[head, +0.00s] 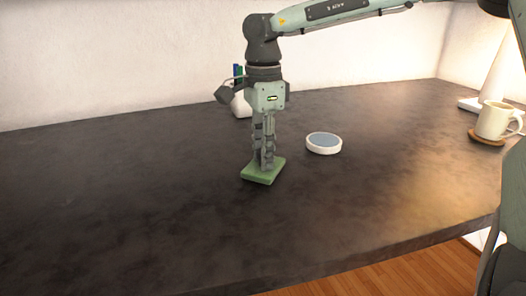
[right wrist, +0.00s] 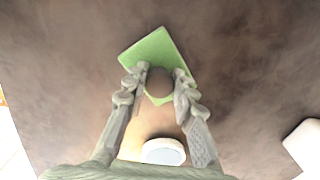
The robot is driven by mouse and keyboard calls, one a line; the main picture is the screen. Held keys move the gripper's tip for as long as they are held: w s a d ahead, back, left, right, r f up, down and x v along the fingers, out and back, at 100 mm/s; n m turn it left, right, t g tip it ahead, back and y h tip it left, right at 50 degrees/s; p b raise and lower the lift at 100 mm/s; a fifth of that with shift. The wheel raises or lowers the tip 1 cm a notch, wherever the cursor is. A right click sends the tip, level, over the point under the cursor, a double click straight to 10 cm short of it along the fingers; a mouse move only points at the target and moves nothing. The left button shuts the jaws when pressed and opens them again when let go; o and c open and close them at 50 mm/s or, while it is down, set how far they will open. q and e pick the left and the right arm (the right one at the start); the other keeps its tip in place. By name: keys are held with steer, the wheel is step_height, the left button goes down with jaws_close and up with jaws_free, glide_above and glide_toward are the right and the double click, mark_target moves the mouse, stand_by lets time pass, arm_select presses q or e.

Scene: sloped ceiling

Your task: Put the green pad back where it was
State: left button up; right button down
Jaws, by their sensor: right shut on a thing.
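The green pad (head: 262,172) is a flat square at the middle of the dark tabletop. It lies under my right gripper (head: 266,160), which points straight down. In the right wrist view the pad (right wrist: 150,50) is beyond the fingertips, with a round brown part (right wrist: 159,82) between them. My right gripper (right wrist: 160,80) is shut on that part of the pad. The pad looks level, on or just above the tabletop; I cannot tell which. My left gripper is not in view.
A round white disc with a blue-grey top (head: 323,143) lies just right of the pad. A pen holder (head: 241,103) stands behind my gripper. A mug (head: 494,120) on a brown coaster (head: 486,138) is at the far right. The tabletop (head: 120,200) is clear at left and front.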

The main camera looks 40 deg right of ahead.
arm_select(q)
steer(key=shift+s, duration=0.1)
arm_select(e)
steer(key=c, duration=1.3)
jaws_free()
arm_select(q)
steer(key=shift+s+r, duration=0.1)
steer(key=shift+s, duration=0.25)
arm_select(e)
steer(key=shift+o, duration=0.2)
steer(key=shift+r, duration=0.35)
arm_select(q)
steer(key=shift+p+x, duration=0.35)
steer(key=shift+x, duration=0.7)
arm_select(e)
step_height(320, 180, up, 11)
steer(key=shift+r, duration=0.2)
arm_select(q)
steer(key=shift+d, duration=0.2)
